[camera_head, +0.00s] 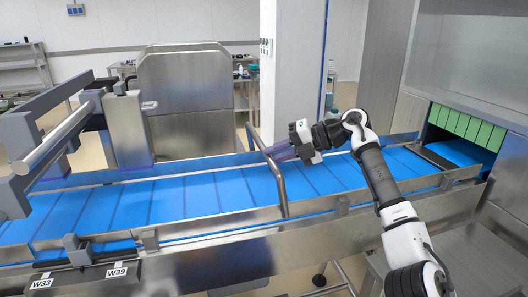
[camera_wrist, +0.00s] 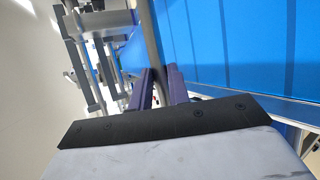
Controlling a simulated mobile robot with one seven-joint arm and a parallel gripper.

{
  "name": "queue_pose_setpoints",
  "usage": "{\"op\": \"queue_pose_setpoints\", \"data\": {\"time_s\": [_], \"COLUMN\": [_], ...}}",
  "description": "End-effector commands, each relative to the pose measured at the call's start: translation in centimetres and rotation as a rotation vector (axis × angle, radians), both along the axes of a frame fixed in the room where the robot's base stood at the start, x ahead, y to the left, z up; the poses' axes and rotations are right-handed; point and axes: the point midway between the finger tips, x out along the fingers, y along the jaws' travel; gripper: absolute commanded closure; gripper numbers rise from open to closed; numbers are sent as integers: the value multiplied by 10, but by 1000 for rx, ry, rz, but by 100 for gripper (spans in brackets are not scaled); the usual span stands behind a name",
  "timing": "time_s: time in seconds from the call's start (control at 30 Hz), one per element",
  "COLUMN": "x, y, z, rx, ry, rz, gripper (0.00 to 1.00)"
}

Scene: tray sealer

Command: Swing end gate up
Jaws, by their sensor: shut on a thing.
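The end gate shows as a bent grey metal tube (camera_head: 280,192) across the blue conveyor. It rises from the near rail and curves up to the left toward the far rail. My gripper (camera_head: 274,152) reaches in from the right, its purple fingers at the upper part of the tube. In the wrist view, the two purple fingers of my gripper (camera_wrist: 160,82) stand on either side of the grey tube (camera_wrist: 150,42), shut on it. The fingertips' exact contact is partly hidden.
The blue conveyor belt (camera_head: 180,198) runs between steel side rails. A grey frame with a round bar (camera_head: 60,137) stands at left. Green strips (camera_head: 467,126) hang over the tunnel opening at right. A white pillar (camera_head: 292,70) stands behind the line.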

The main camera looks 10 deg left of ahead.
Motion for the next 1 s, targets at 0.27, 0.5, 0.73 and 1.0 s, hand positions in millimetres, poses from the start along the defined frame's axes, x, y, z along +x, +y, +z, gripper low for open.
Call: {"op": "queue_pose_setpoints", "data": {"time_s": [0.27,0.5,0.73,1.0], "x": [10,15,16,16], "y": [-27,-37,-41,-41], "z": [-13,-18,-20,-20], "rx": [178,270,305,310], "ry": [91,129,143,145], "rz": [1,3,6,6], "gripper": [100,100,100,100]}}
